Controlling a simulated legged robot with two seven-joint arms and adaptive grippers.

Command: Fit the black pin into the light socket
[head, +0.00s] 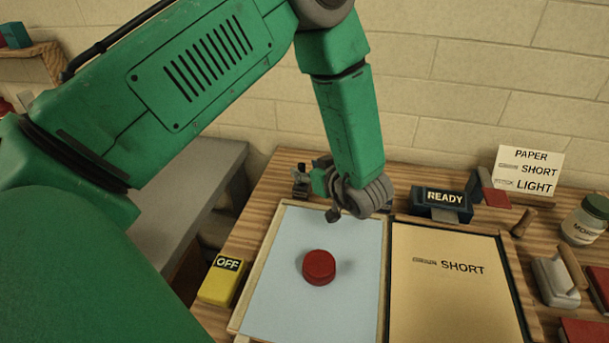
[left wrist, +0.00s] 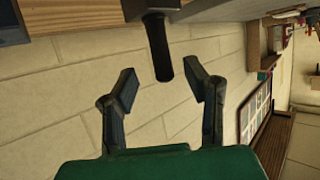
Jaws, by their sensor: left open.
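My left gripper (head: 303,181) is beyond the far edge of the pale-blue tray, small and partly hidden by my wrist in the head view. In the left wrist view the left gripper (left wrist: 161,92) is open, its two dark fingers apart. A dark, round-ended cylinder (left wrist: 158,48), possibly the black pin, shows between and beyond the fingertips, reaching from a wooden edge. I cannot tell whether the fingers touch it; nothing is gripped. I cannot make out the light socket in either view. My right gripper is in neither view.
A red round knob (head: 319,267) sits on the pale-blue tray (head: 262,262). The tray marked SHORT (head: 440,300) lies to its right. A READY box (head: 443,200), yellow OFF block (head: 222,280), PAPER card (head: 528,172), wooden handle (head: 524,222) and jar (head: 585,219) surround them.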

